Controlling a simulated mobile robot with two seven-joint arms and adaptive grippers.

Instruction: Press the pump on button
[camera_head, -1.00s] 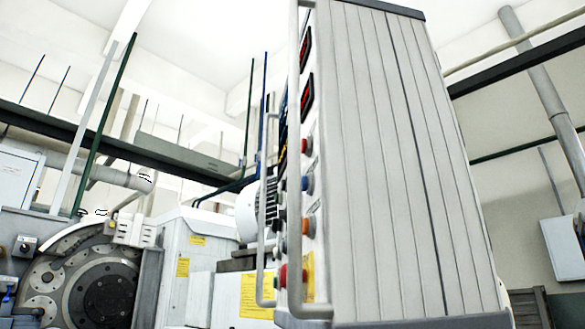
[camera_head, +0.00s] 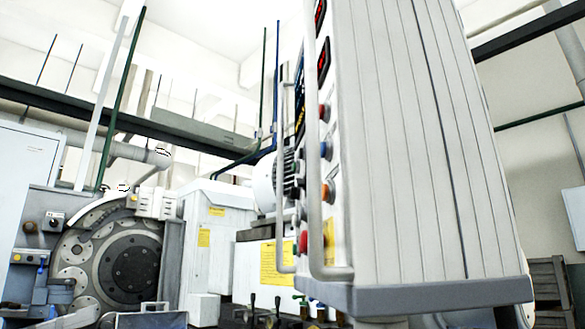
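A tall grey control cabinet (camera_head: 410,160) stands right of centre in the head view, seen mostly from its ribbed side. Its button panel faces left and shows at a steep angle. I cannot read any labels, so which one is the pump on button cannot be told. Neither gripper is in view.
Pale handle bars (camera_head: 313,150) run up the front of the panel. The grinder's round disc (camera_head: 128,268) is at the lower left. A white housing (camera_head: 215,235) with yellow labels stands between. Small levers (camera_head: 276,303) stick up below the panel.

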